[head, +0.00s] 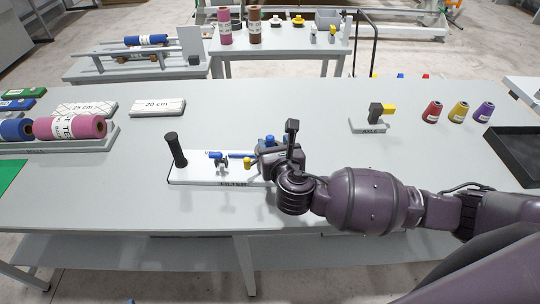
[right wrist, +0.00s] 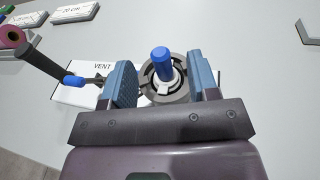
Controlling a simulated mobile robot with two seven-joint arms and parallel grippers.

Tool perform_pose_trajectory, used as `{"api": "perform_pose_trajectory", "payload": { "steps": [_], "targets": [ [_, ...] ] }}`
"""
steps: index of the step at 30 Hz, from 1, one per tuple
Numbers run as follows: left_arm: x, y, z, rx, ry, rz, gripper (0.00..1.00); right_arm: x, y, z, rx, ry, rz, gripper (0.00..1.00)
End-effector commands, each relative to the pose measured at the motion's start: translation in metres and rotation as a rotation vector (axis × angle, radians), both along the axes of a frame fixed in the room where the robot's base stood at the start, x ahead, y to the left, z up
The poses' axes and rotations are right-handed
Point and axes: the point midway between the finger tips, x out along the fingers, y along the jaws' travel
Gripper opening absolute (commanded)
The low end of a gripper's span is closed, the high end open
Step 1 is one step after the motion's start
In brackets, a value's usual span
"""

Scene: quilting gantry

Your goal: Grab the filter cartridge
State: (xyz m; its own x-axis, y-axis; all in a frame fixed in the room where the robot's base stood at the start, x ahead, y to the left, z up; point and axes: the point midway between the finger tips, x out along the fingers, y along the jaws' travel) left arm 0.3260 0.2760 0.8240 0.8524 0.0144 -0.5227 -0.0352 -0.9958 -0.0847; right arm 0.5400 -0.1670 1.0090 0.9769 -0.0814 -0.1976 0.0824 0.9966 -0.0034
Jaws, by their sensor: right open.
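The filter cartridge appears to be the upright piece with a blue top (right wrist: 161,60) and white collar, seated in a round dark grey housing (right wrist: 181,93). In the head view its blue top (head: 270,140) shows just behind my right gripper (head: 272,152). In the right wrist view the two fingers of my right gripper (right wrist: 163,82) are apart, one on each side of the cartridge, with gaps visible. Its lower part is hidden in the housing. The white board (head: 205,181) labelled FILTER lies under it. My left gripper is not in view.
A black and yellow tool (head: 382,112) and several coloured spools (head: 458,112) are at right. Table between is clear.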

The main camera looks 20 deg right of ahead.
Motion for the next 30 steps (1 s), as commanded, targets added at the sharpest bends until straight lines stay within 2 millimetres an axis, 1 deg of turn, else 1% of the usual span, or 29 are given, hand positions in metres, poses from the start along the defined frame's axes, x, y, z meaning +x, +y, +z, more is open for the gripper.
{"api": "perform_pose_trajectory", "payload": {
  "steps": [3, 8, 15, 18, 22, 28, 29, 30],
  "targets": [
    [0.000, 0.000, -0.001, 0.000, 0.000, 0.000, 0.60, 0.011, -0.001, -0.002, 0.000, 0.000, -0.002, 0.55],
    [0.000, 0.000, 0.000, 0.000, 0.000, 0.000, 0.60, 0.018, -0.001, -0.005, 0.002, 0.000, 0.000, 0.55],
    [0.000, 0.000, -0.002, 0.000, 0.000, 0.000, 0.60, 0.046, -0.002, -0.018, 0.003, 0.001, -0.003, 0.55],
    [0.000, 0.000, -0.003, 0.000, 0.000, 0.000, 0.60, 0.057, -0.003, -0.019, 0.003, 0.000, -0.002, 0.55],
    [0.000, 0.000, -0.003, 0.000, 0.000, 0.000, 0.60, 0.063, -0.004, -0.021, 0.003, 0.001, -0.002, 0.55],
    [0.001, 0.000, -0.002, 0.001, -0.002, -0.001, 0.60, 0.063, -0.004, -0.021, 0.003, 0.001, -0.002, 0.55],
    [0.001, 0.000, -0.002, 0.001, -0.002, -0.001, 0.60, 0.063, -0.004, -0.021, 0.003, 0.002, -0.002, 0.53],
    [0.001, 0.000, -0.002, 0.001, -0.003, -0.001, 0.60, 0.063, -0.004, -0.021, 0.003, 0.002, -0.002, 0.47]
  ]
}}
